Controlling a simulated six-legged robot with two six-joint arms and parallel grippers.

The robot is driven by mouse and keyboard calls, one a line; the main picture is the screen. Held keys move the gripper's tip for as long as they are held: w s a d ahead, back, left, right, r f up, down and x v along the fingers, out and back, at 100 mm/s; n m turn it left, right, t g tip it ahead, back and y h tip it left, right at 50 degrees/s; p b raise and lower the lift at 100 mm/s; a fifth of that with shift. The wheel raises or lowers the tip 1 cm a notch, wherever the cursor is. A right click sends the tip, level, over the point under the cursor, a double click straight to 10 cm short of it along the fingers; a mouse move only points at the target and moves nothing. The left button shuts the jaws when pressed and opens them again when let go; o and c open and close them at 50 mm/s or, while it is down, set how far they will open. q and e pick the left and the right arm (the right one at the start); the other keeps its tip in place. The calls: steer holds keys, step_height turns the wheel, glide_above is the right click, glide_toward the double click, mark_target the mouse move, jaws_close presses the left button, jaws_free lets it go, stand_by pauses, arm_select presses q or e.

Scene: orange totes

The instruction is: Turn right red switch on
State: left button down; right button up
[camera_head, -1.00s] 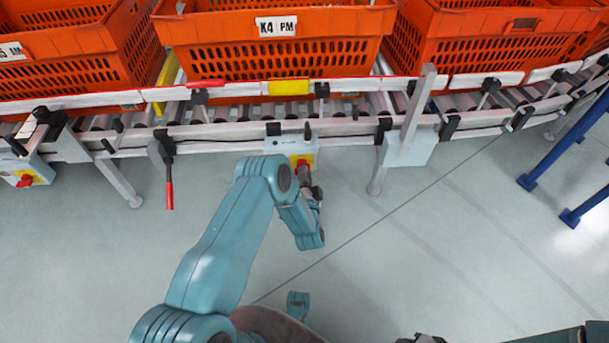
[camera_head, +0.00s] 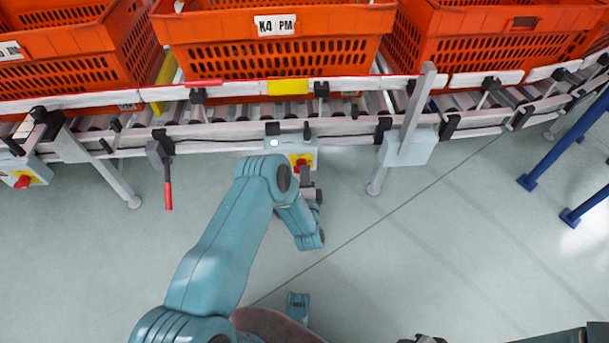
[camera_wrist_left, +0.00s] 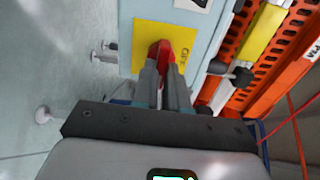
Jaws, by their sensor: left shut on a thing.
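The right red switch (camera_head: 300,162) is a small red knob on a yellow plate, on a grey box under the conveyor's front rail. In the left wrist view the red knob (camera_wrist_left: 163,49) stands on its yellow plate (camera_wrist_left: 145,38), with printed letters reading like OFF beside it. My left gripper (camera_head: 304,172) is at this switch in the head view. In the wrist view its two fingers (camera_wrist_left: 163,72) are shut on the red knob, one on each side, hiding its lower part.
Another red switch (camera_head: 22,181) is on a box at the far left. A red-handled lever (camera_head: 168,190) hangs from the rail. Orange totes (camera_head: 280,60) sit on the conveyor. A grey post and box (camera_head: 408,148) stand right of the switch. The floor in front is clear.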

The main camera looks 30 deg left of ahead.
arm_select(q)
steer(key=shift+a, duration=0.1)
steer(key=c, duration=1.2)
jaws_free()
steer(key=shift+o, duration=0.2)
steer(key=p+v, duration=1.6)
steer(key=shift+s, duration=0.2)
